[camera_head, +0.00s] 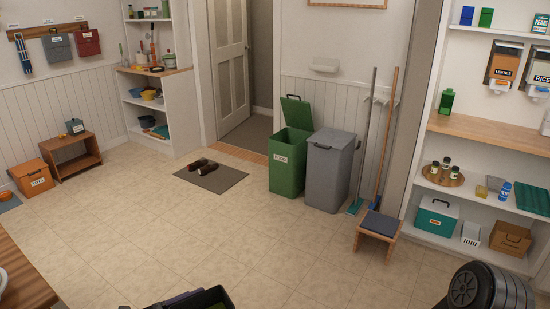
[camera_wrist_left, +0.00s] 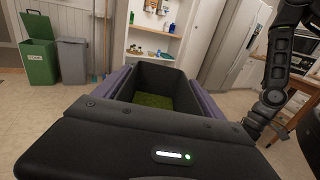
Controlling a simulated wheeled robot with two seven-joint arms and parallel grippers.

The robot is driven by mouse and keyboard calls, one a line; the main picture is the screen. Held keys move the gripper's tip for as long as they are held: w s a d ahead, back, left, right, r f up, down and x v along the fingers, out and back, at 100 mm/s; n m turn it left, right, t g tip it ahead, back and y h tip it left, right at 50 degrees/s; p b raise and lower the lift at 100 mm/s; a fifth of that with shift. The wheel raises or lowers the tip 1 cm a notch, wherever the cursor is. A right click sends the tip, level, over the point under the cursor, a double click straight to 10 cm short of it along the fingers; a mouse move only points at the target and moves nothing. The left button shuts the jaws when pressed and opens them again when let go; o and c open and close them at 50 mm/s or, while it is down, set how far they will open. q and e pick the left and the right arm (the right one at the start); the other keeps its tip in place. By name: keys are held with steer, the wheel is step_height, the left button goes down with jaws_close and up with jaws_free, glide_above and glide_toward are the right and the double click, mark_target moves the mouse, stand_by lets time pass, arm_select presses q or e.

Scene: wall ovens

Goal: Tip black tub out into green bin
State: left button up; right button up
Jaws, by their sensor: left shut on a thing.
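The black tub (camera_wrist_left: 156,78) is held in front of my left wrist, with green bits (camera_wrist_left: 153,101) inside on its floor. My left gripper (camera_wrist_left: 155,88) is shut on the tub, with purple-grey fingers along its two sides. In the head view only part of the tub (camera_head: 216,296) shows at the bottom edge. The green bin (camera_head: 287,163) stands by the far wall with its lid raised and a pale label on its front. It also shows at the upper left of the left wrist view (camera_wrist_left: 38,65), apart from the tub. My right gripper is out of view.
A grey lidded bin (camera_head: 328,172) stands close to the right of the green bin. A broom and mop (camera_head: 384,140) and a small stool (camera_head: 380,230) are further right. A dark mat with shoes (camera_head: 210,174) lies left. The tiled floor before the bins is clear.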

arm_select(q)
steer(key=shift+d+r, duration=0.1)
steer(key=shift+r, duration=0.05)
steer(key=shift+n+t+y, duration=2.5)
steer(key=shift+t+y, duration=0.1)
steer(key=shift+y, duration=0.5)
